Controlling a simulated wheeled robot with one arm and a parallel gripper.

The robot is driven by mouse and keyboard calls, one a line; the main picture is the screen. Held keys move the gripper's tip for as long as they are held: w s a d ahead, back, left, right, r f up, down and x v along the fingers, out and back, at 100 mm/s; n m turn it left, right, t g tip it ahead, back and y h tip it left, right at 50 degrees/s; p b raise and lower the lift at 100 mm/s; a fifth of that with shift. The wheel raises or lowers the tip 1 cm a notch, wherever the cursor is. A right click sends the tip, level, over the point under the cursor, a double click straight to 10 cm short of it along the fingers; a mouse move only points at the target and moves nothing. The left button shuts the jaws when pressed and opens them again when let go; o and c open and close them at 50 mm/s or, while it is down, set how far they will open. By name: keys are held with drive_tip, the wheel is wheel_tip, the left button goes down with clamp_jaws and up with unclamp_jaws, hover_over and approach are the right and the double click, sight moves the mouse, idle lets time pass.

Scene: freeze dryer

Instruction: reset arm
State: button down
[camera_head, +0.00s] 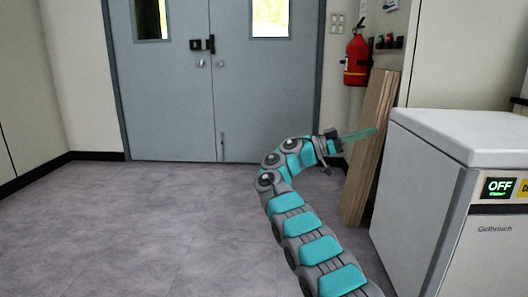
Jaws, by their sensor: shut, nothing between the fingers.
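My gripper (359,134) is at the end of my grey and teal arm, in the middle right of the head view. Its teal fingers are together and point right, with nothing between them. The arm rises from the bottom edge, bends over to the right at its top, and is held above the floor. In the picture the fingers overlap the upright wooden boards; I cannot tell how far apart they are in depth.
A white freeze dryer (416,190) with a panel reading OFF stands at the right. Wooden boards (365,160) lean upright beside it. A red fire extinguisher (357,60) hangs on the wall. Grey double doors (170,95) are closed at the back. The floor (120,220) at the left is clear.

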drive_tip(key=s+d+f+n+y, duration=0.2)
drive_tip(key=s+d+n+y, duration=0.3)
drive_tip(key=s+d+n, duration=0.6)
drive_tip(key=s+a+f+n+y, duration=0.1)
drive_tip(key=s+f+n+y, duration=0.15)
drive_tip(key=s+f, duration=0.45)
drive_tip(key=s+a+f+n+y, duration=0.1)
drive_tip(key=s+f+y, duration=0.3)
drive_tip(key=s, duration=0.7)
drive_tip(key=s+a+f+n+y, duration=0.25)
drive_tip(key=s+a+f, duration=0.25)
drive_tip(key=s+a, duration=0.25)
drive_tip(key=s+a+f+n+y, duration=0.1)
drive_tip(key=s+a+f+y, duration=0.3)
drive_tip(key=s+a+f, duration=0.4)
drive_tip(key=s+a+f+n+y, duration=0.1)
drive_tip(key=s+a+f+y, duration=0.25)
drive_tip(key=s+a, duration=0.5)
wheel_tip(320, 180, up, 13)
drive_tip(key=s+d+p, duration=0.1)
drive_tip(key=s+p, duration=0.1)
drive_tip(key=p, duration=1.1)
drive_tip(key=shift+d+r, duration=0.2)
